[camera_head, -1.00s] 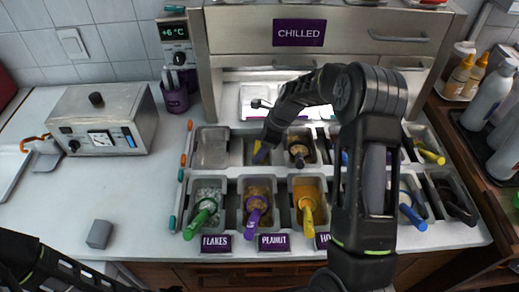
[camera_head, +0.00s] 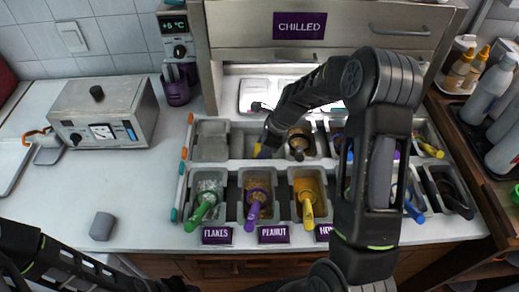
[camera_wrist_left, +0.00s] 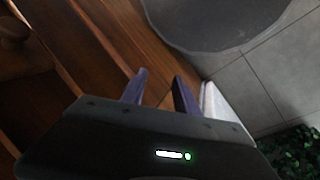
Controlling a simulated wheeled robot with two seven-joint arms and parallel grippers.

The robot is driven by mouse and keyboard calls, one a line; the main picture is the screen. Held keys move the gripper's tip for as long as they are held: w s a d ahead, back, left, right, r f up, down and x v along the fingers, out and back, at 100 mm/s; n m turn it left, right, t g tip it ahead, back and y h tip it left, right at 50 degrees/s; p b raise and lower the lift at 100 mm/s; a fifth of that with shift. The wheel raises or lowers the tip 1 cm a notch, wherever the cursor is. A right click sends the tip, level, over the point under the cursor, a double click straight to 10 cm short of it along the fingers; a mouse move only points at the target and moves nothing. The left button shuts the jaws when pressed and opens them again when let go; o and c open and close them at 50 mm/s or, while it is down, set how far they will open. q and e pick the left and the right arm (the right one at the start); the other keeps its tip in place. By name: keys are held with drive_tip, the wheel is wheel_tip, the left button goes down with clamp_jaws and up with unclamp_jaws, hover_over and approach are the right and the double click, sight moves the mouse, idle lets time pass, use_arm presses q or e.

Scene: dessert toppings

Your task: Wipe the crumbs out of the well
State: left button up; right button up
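The back row of grey wells holds an empty-looking well (camera_head: 211,141) at the left. Beside it is the well that my right gripper (camera_head: 262,150) reaches into from above. A small yellow piece shows at its fingertips; I cannot tell whether it is held, nor whether the fingers are open or shut. Crumbs are too small to make out, and the arm hides part of the back row. My left arm lies at the lower left in the head view, its gripper out of that frame. In the left wrist view my left gripper (camera_wrist_left: 160,92) has its purple fingers apart and empty.
Front wells hold flakes (camera_head: 207,186), peanut (camera_head: 258,185) and an orange topping (camera_head: 308,186), each with a coloured-handled scoop. Bottles (camera_head: 488,98) stand at the right.

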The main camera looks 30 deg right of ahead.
drive_tip(key=shift+w, duration=0.1)
drive_tip(key=shift+w+d+f, duration=0.1)
drive_tip(key=shift+w+f, duration=0.05)
drive_tip(key=shift+w, duration=0.85)
